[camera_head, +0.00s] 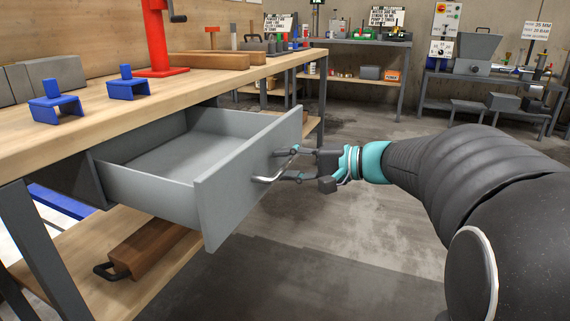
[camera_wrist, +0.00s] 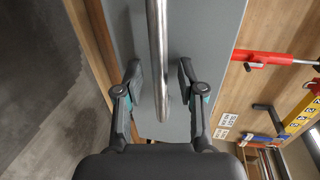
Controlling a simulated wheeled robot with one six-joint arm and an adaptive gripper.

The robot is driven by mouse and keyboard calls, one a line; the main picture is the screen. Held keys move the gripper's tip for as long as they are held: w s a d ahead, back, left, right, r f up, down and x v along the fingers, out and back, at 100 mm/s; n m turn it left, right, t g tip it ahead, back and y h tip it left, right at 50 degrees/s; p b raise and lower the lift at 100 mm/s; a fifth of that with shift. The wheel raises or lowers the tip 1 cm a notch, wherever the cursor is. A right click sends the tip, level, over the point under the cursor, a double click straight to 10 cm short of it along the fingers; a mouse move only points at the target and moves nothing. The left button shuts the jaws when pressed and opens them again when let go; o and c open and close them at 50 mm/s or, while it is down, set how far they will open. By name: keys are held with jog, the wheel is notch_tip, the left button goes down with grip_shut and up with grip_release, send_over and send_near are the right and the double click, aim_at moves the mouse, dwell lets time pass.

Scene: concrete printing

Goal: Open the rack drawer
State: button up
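The grey rack drawer (camera_head: 245,185) hangs under the wooden workbench and is pulled well out, with its empty inside showing. Its metal bar handle (camera_head: 268,179) is on the front panel; it also shows in the wrist view (camera_wrist: 157,45). My gripper (camera_head: 284,165) is at the handle, with its fingers on either side of the bar. In the wrist view the gripper (camera_wrist: 160,85) is open, with a gap between each finger pad and the bar.
The workbench top (camera_head: 185,85) holds blue brackets (camera_head: 128,86), a red press stand (camera_head: 158,40) and wooden blocks. A lower shelf (camera_head: 75,270) carries a wooden float (camera_head: 150,248). Other benches stand at the back. The concrete floor right of the drawer is clear.

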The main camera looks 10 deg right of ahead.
jog(key=v, duration=1.2)
dwell(0.4)
jog(key=s+f+m+g+h+p, duration=0.15)
jog(key=s+f+g+h, duration=0.5)
jog(key=f, duration=0.85)
jog(key=s+a+r+n+t+h+p, duration=0.3)
jog(key=s+a+r+n+h+p, duration=0.3)
jog(key=s+a+r+n+p, duration=0.1)
jog(key=s+a+n, duration=0.1)
jog(key=s, duration=0.1)
jog(key=shift+s+n+p, duration=0.35)
jog(key=shift+s, duration=0.05)
